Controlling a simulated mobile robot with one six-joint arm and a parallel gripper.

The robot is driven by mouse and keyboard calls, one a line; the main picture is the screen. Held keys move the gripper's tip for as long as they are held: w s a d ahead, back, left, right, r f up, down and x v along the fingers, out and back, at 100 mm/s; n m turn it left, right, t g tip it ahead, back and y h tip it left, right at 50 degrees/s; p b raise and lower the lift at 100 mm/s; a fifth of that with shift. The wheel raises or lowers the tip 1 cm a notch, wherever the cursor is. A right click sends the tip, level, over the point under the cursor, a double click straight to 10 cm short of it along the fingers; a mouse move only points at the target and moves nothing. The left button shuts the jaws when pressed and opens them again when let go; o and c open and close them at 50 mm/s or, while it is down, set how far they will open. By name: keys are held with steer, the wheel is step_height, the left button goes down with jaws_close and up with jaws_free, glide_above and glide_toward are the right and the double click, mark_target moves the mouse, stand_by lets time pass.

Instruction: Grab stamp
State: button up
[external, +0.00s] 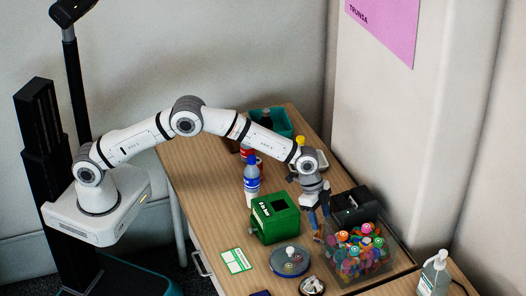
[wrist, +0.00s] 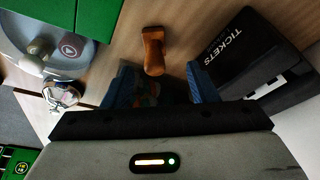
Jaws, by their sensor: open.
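The stamp (wrist: 153,50) shows in the wrist view as a brown wooden handle on the wood table, just beyond my gripper and roughly in line with the gap between the fingers. My gripper (wrist: 161,82) is open, with its two blue fingers apart and nothing held. In the external view my gripper (external: 318,213) points down over the table, between the green box and the clear bin. A small brown piece just below the fingers there looks like the stamp, but it is partly hidden.
A black TICKETS box (wrist: 235,48) stands close on the right. A green box (external: 275,218), a round grey dish (external: 289,263) and a shiny bell (external: 311,286) lie to the left and front. A clear bin (external: 372,272) of colourful items, a bottle (external: 252,180) and a teal crate (external: 285,122) are nearby.

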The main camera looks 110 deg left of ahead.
steer(key=x, duration=0.6)
steer(key=shift+d+p, duration=0.35)
steer(key=shift+p, duration=0.05)
steer(key=shift+c, duration=0.4)
steer(key=c, duration=1)
